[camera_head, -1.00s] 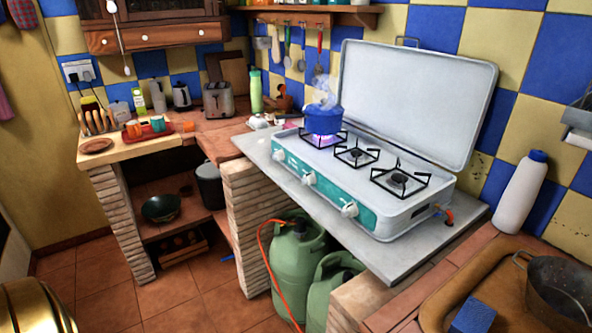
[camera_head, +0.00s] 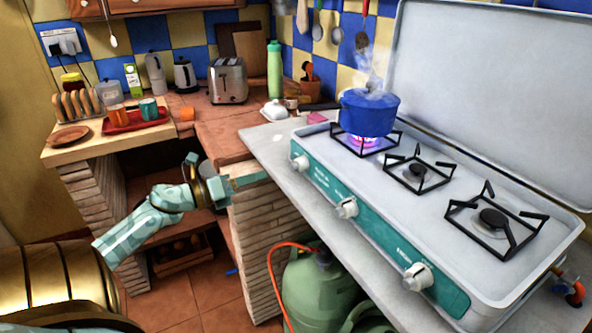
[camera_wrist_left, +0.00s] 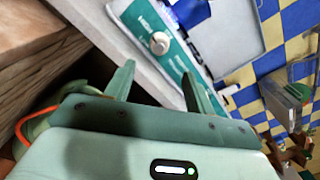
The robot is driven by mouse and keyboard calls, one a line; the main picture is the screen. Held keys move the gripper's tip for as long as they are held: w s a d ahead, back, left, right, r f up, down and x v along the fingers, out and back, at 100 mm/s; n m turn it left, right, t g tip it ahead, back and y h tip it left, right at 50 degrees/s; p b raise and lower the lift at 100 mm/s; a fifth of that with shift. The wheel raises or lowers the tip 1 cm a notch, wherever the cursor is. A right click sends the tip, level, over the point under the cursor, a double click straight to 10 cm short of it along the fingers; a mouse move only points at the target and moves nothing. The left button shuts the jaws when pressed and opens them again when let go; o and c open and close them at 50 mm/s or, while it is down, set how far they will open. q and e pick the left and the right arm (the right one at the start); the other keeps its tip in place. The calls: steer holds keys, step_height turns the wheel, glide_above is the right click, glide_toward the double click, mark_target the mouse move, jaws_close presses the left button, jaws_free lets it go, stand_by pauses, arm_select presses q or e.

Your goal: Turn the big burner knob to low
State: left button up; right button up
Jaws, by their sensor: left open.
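The white and teal stove (camera_head: 440,220) has three white knobs on its front panel: a far-left knob (camera_head: 299,162), a middle knob (camera_head: 346,207) and a near-right knob (camera_head: 417,276). A blue pot (camera_head: 368,112) steams over a lit burner at the stove's left end. Which knob is the big burner's is not marked legibly. My left gripper (camera_head: 262,178) is in front of the counter, left of the far-left knob and apart from it. In the left wrist view its open fingers (camera_wrist_left: 158,70) point toward a white knob (camera_wrist_left: 160,43), with nothing between them. My right gripper is not shown.
The grey counter slab (camera_head: 268,150) edge and brick pillar (camera_head: 262,225) lie close to my left gripper. A green gas bottle (camera_head: 318,290) with an orange hose stands below.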

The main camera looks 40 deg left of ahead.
mark_target(292, 167)
arm_select(q)
steer(key=b+x, duration=0.3)
steer(key=x, duration=0.8)
steer(key=shift+w+d+f, duration=0.1)
steer(key=shift+w+f, duration=0.05)
steer(key=shift+w, duration=0.1)
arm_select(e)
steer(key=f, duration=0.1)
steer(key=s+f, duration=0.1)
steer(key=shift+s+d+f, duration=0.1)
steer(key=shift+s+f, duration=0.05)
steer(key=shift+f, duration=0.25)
arm_select(q)
steer(key=shift+c, duration=0.6)
steer(key=c, duration=0.9)
